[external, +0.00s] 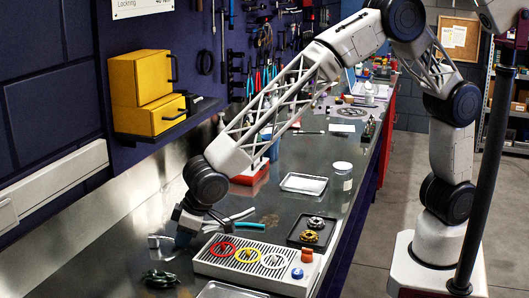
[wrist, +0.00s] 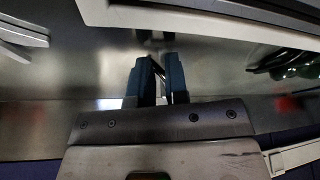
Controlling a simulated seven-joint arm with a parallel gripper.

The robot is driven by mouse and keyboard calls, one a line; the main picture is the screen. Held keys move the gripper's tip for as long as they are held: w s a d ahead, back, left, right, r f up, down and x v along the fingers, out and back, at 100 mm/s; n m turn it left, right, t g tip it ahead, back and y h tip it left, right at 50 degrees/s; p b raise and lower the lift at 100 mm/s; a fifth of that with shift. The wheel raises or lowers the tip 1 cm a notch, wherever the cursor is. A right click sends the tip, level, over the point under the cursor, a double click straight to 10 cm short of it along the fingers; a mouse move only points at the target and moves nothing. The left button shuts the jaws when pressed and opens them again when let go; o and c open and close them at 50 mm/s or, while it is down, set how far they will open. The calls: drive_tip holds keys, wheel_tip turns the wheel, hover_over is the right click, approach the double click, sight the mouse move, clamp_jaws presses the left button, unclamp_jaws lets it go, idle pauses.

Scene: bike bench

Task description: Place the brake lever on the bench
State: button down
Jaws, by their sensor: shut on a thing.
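My gripper (external: 165,246) is low over the left side of the bench, close to the wall.
A dark coiled item (external: 160,279) lies nearer the camera, also in the wrist view (wrist: 288,65). A perforated tray (external: 215,262) with coloured rings is to the right. A shelf with yellow drawers (external: 145,90) hangs on the wall.

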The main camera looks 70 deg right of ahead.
drive_tip(key=c, duration=1.6)
unclamp_jaws()
drive_tip(key=shift+f, duration=0.15)
drive_tip(key=o, duration=0.5)
drive_tip(key=shift+r, duration=0.2)
drive_tip(key=shift+v, duration=5.95)
